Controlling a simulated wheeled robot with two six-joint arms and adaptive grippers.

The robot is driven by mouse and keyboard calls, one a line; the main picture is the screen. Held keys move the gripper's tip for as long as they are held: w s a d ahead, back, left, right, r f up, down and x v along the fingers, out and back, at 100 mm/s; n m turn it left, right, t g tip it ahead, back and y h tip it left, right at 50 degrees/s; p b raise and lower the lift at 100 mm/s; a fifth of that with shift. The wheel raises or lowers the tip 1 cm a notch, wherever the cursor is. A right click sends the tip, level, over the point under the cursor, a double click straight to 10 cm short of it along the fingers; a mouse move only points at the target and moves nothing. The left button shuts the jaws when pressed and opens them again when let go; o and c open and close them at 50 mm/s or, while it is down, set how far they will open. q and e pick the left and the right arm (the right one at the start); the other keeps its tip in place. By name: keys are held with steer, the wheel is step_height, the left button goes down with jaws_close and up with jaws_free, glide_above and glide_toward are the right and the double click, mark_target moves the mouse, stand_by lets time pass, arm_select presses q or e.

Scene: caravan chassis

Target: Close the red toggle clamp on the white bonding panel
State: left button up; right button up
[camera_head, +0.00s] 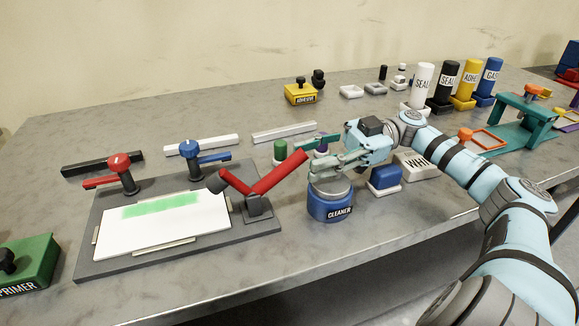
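The red toggle clamp (262,186) stands on a dark grey base at the right end of the fixture, beside the white bonding panel (165,232). Its red handle is raised, slanting up to the right, and a second red arm reaches left to a dark tip near the panel's right edge. The panel lies flat with a green strip on it. My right gripper (318,163) is just right of the handle's upper end, apart from it, over the blue cleaner container. Its fingers overlap in this view, so their opening is unclear. My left gripper is out of view.
The blue CLEANER container (331,206) stands below my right gripper. Other red (118,170) and blue (190,150) clamps stand behind the panel. A green PRIMER block (28,262) is at the left. Bottles, blocks and a teal stand (522,122) fill the right side.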

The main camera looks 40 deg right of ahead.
mark_target(291, 164)
steer(key=x, duration=0.5)
jaws_close()
